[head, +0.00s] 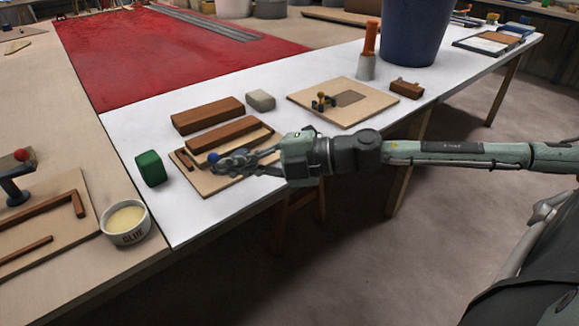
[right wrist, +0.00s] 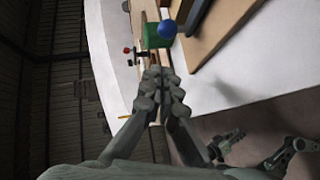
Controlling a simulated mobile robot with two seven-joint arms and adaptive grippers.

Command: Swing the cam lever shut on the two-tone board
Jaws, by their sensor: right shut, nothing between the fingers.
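My right gripper (head: 228,162) is shut and empty, low over a pale board (head: 212,190) at the table's front edge. A lever with a blue knob (head: 213,158) is right by its fingertips; touching or apart I cannot tell. The blue knob (right wrist: 167,28) is just beyond the shut fingers (right wrist: 160,72) in the right wrist view. Brown wooden strips lie on that board, partly hidden by the gripper. Another pale board (head: 366,112) has a dark brown patch and a yellow-knobbed lever (head: 321,97). Which board is called two-tone I cannot tell.
A green block (head: 150,169) and a glue tub (head: 127,224) are to the left. Brown blocks (head: 207,115) and a grey block (head: 260,101) lie behind. A red-knobbed lever (head: 20,155) stands at far left. A blue bin (head: 414,30) stands at the back.

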